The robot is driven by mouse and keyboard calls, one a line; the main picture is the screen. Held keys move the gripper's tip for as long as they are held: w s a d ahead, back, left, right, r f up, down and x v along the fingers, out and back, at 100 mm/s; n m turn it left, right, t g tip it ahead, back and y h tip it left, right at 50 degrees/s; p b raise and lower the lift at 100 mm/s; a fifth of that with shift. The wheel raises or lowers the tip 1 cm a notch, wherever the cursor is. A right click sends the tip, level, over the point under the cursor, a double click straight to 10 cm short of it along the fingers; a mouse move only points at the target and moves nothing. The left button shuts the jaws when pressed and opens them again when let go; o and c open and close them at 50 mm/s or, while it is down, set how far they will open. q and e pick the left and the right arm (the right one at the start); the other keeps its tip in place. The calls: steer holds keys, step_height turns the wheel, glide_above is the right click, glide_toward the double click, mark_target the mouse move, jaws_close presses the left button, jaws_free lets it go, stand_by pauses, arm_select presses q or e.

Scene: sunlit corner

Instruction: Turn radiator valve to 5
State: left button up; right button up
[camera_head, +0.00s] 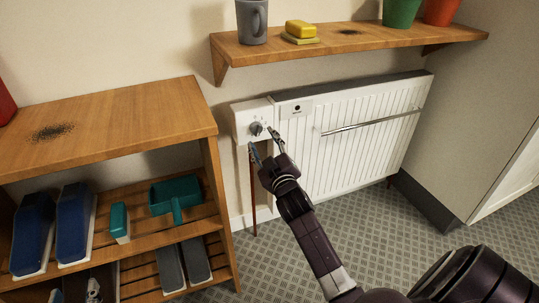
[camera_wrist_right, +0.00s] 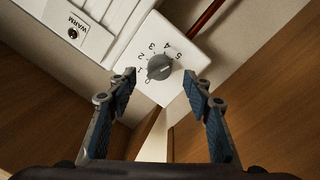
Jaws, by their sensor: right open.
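The radiator valve is a white box with a dark grey knob (camera_head: 256,128) at the left end of the white radiator (camera_head: 350,140). In the right wrist view the knob (camera_wrist_right: 160,67) sits amid the numbers 0 to 5; I cannot tell surely which number it points to. My right gripper (camera_head: 264,141) is open in front of the valve. In the right wrist view its blue-padded fingers (camera_wrist_right: 158,80) stand apart either side of the knob, with nothing gripped. My left gripper (camera_head: 74,294) shows only its fingertips at the bottom left edge, spread apart.
A red pipe (camera_head: 253,200) runs below the valve.

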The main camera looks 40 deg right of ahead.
steer(key=v, duration=0.8)
steer(key=shift+f, duration=0.1)
